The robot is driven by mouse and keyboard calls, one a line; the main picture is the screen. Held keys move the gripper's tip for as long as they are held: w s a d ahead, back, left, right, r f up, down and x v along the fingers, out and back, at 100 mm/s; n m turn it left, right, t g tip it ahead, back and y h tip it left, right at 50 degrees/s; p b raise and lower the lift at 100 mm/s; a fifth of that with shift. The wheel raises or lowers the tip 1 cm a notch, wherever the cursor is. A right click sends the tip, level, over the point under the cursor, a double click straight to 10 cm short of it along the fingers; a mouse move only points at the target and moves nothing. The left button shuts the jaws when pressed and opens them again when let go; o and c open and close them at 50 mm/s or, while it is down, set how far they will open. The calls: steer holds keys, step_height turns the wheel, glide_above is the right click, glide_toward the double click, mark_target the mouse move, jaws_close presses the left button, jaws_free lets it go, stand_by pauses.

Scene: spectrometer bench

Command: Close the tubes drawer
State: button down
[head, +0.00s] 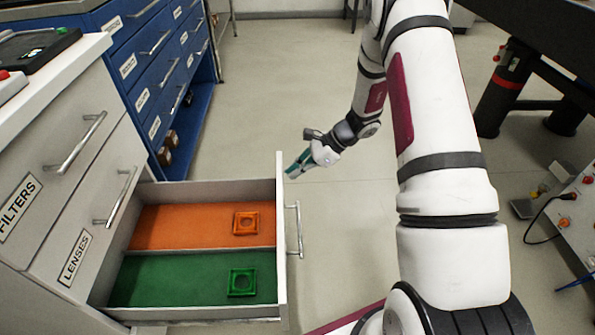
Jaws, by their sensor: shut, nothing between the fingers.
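A drawer (283,205) stands pulled far out below the drawer labelled LENSES. Its front panel faces right, away from the camera, so any label on it is hidden; I cannot read that it is the tubes drawer. Its bar handle (297,229) shows on the outer side of the front panel. My gripper (291,174) is shut and empty, pointing down and left. In the picture it lies just right of the front panel's far top corner. I cannot tell whether it touches the panel; it seems apart from the handle.
The open drawer holds an orange square frame (246,223) on an orange floor and a green one (242,282) on a green floor. The FILTERS drawer (50,150) and LENSES drawer (100,205) are shut. A blue cabinet (150,70) stands behind. The floor (270,90) beyond is clear.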

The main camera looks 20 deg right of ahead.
steer(key=w+a, duration=0.4)
steer(key=a, duration=0.8)
steer(key=w+a+p, duration=0.1)
steer(key=w+a, duration=0.2)
steer(key=a, duration=0.9)
steer(key=w+a+p, duration=0.1)
steer(key=w+a, duration=0.3)
steer(key=a, duration=0.7)
steer(key=shift+w+a, duration=0.3)
steer(key=shift+a, duration=0.1)
